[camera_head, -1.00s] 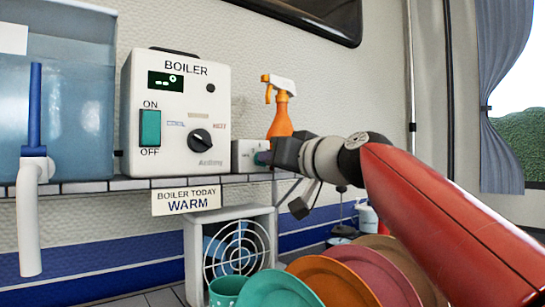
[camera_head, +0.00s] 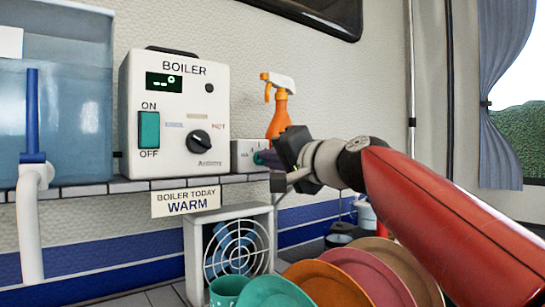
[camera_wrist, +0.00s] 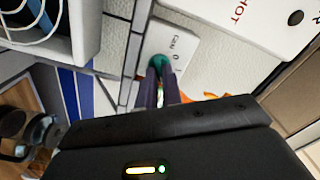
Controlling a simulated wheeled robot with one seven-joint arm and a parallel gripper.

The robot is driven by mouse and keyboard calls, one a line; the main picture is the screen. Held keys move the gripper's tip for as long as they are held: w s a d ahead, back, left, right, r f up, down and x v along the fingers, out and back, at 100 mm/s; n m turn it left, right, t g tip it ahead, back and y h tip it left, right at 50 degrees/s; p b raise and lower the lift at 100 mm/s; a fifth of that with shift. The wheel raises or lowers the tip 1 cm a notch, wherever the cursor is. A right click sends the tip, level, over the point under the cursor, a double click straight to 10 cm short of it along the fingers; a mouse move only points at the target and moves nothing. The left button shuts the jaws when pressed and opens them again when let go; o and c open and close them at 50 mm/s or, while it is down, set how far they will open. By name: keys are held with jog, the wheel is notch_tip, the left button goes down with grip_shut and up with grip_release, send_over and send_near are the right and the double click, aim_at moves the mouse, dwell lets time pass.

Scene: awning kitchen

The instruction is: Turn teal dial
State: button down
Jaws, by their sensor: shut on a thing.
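The teal dial (camera_wrist: 157,60) sits on the front of a small white box (camera_head: 242,147) on the shelf, right of the boiler. In the head view the dial (camera_head: 258,158) is mostly hidden by my fingertips. My gripper (camera_wrist: 159,72) comes in from the right and is shut on the teal dial, one dark finger on each side of it. The dial's exact angle is hard to read. Part of a printed label (camera_wrist: 174,42) shows on the box in the wrist view.
An orange spray bottle (camera_head: 279,110) stands just behind my gripper. The boiler (camera_head: 190,85) with a black knob is to the left, above a sign (camera_head: 186,201) reading "BOILER TODAY WARM". A fan (camera_head: 230,250) and several colored plates (camera_head: 365,275) are below my arm.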

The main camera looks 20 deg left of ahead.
jog(key=shift+m, duration=0.3)
jog(key=c, duration=1.6)
grip_release()
jog(key=shift+o, duration=0.2)
jog(key=b+v, duration=0.3)
jog(key=v, duration=0.4)
jog(key=shift+s+d, duration=0.15)
jog(key=shift+d, duration=0.2)
jog(key=shift+d, duration=0.1)
